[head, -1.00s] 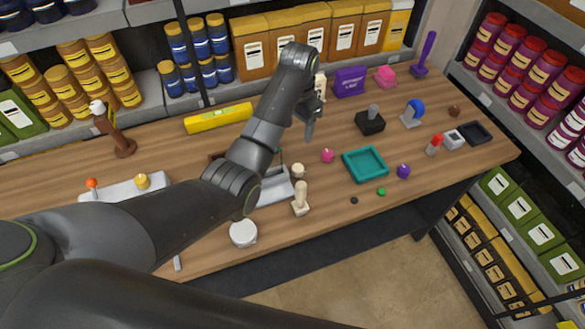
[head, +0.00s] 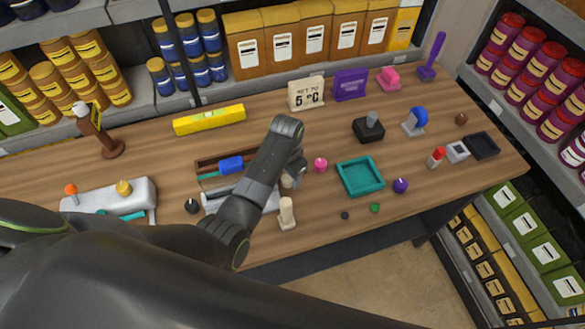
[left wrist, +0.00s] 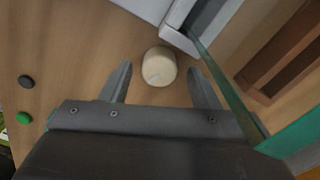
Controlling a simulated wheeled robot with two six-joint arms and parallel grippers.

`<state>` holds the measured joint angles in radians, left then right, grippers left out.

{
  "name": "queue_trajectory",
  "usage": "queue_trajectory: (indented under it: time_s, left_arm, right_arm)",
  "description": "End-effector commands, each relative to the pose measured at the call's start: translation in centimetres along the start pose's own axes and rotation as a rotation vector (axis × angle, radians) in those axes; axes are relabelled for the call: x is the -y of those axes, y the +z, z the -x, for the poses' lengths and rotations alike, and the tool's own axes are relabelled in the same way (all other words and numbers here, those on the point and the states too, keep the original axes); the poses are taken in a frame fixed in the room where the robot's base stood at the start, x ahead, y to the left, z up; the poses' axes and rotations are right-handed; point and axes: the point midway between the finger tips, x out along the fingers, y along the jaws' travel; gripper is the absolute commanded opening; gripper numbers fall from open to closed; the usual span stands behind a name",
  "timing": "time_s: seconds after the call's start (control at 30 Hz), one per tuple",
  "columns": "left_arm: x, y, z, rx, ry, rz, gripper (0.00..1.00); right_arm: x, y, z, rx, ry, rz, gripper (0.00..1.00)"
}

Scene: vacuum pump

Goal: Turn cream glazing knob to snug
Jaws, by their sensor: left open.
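The cream glazing knob (left wrist: 160,66) is a short round cylinder with a pale mark on its top. In the left wrist view it stands between and just beyond the fingertips of my open left gripper (left wrist: 161,78), with a gap on each side. In the head view the knob (head: 287,181) is partly hidden by my left gripper (head: 299,174), which is low over the bench beside it. My right gripper is not in view.
A pink knob (head: 320,165) and a teal tray (head: 360,177) are to the right. A brown tray with a blue item (head: 231,164) is to the left. Black (head: 345,215) and green (head: 375,208) discs lie in front.

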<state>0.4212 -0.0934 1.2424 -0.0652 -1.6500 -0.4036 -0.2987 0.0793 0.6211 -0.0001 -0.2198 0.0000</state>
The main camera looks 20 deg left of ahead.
Motion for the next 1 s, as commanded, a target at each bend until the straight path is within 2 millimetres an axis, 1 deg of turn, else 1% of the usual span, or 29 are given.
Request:
queue_trajectory:
  time_s: [0.27, 0.37, 0.6, 0.63, 0.87, 1.0]
  left_arm:
    - [-0.04, 0.14, -0.19, 0.0, 0.0, 0.0, 0.55]
    - [-0.05, 0.13, -0.18, 0.0, 0.0, 0.0, 0.45]
    - [-0.04, 0.11, -0.18, 0.0, 0.0, 0.0, 0.14]
    - [-0.05, 0.11, -0.18, 0.0, 0.0, 0.0, 0.11]
    - [-0.05, 0.09, -0.17, -0.001, 0.0, -0.021, 0.11]
    - [-0.05, 0.08, -0.17, -0.002, 0.0, -0.072, 0.11]
  right_arm:
    - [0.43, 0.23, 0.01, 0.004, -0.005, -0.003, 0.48]
    - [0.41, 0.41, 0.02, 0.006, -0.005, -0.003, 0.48]
    - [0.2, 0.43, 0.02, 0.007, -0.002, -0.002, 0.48]
    - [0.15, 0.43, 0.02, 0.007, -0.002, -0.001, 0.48]
    - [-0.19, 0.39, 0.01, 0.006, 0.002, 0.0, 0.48]
    - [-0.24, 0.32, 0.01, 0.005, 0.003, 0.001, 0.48]
